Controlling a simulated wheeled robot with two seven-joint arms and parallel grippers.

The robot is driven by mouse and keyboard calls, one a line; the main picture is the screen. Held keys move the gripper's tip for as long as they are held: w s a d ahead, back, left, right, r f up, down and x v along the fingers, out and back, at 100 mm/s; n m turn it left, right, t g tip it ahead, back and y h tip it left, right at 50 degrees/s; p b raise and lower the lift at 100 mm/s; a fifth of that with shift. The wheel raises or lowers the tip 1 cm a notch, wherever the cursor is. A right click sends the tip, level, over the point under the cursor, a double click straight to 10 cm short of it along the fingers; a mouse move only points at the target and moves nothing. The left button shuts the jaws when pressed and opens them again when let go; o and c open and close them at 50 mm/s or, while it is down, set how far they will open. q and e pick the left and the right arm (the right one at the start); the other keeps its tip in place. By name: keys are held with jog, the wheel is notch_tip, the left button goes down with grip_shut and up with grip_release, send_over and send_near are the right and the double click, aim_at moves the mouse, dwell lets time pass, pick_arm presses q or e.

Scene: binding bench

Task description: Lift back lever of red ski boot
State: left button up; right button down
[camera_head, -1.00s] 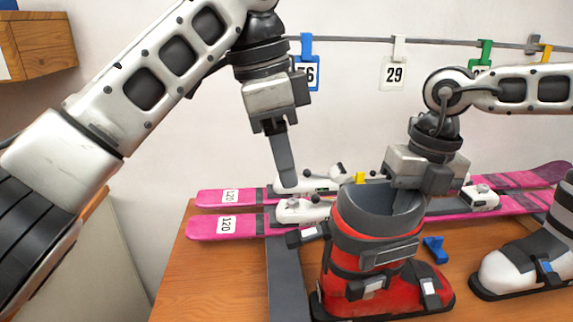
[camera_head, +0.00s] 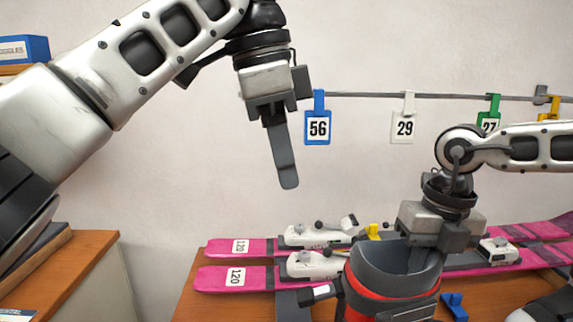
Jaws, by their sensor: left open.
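The red ski boot (camera_head: 362,307) stands at the bottom of the view, its lower part cut off by the frame's edge. Its dark grey cuff (camera_head: 372,272) is open at the top. A dark back lever with a white end (camera_head: 319,293) sticks out to the left from the back of the cuff. My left gripper (camera_head: 283,165) is open and empty, pointing down, well above the lever and a little left of it. My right gripper (camera_head: 425,258) is at the cuff's right rim, with a finger inside the cuff; whether it is closed on the rim is hidden.
Pink skis (camera_head: 237,278) with white bindings (camera_head: 317,265) lie behind the boot on the wooden bench (camera_head: 225,305). Number tags (camera_head: 404,127) hang from a rail on the wall. A blue piece (camera_head: 453,305) lies right of the boot. A blue box (camera_head: 25,49) is at upper left.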

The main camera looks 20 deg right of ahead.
jog(key=c, duration=1.3)
grip_release()
jog(key=shift+r, duration=0.1)
notch_tip(320, 180, up, 16)
jog(key=d, duration=0.1)
jog(key=shift+s+d+f, duration=0.2)
jog(key=shift+s+d, duration=0.1)
jog(key=shift+d, duration=0.05)
